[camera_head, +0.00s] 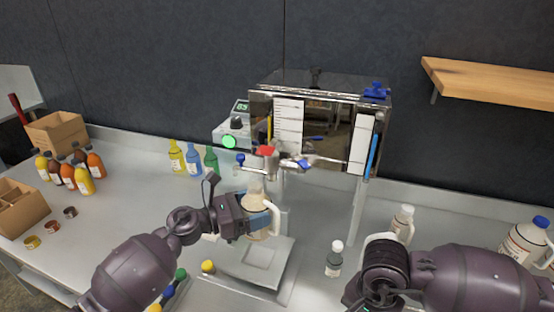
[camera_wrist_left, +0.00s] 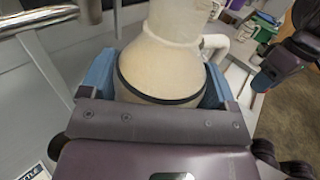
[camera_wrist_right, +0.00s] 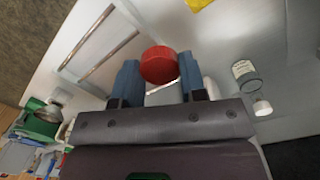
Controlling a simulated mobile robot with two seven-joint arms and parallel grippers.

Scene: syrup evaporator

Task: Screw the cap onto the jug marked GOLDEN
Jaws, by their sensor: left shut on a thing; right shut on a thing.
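A cream jug (camera_head: 257,221) with a side handle is held over the metal stand under the spout of the evaporator. My left gripper (camera_head: 262,216) is shut around the jug's body. In the left wrist view both blue fingers flank the jug (camera_wrist_left: 165,65), which has a dark band low on its body. No GOLDEN mark can be read on it. My right gripper (camera_wrist_right: 160,80) is shut on a red cap (camera_wrist_right: 160,63), held between the fingertips. In the head view the right fingers and the cap are hidden by my right arm.
The chrome evaporator (camera_head: 328,140) stands behind the jug, with a red valve handle (camera_head: 266,151) above it. Coloured bottles (camera_head: 193,160) stand behind left.

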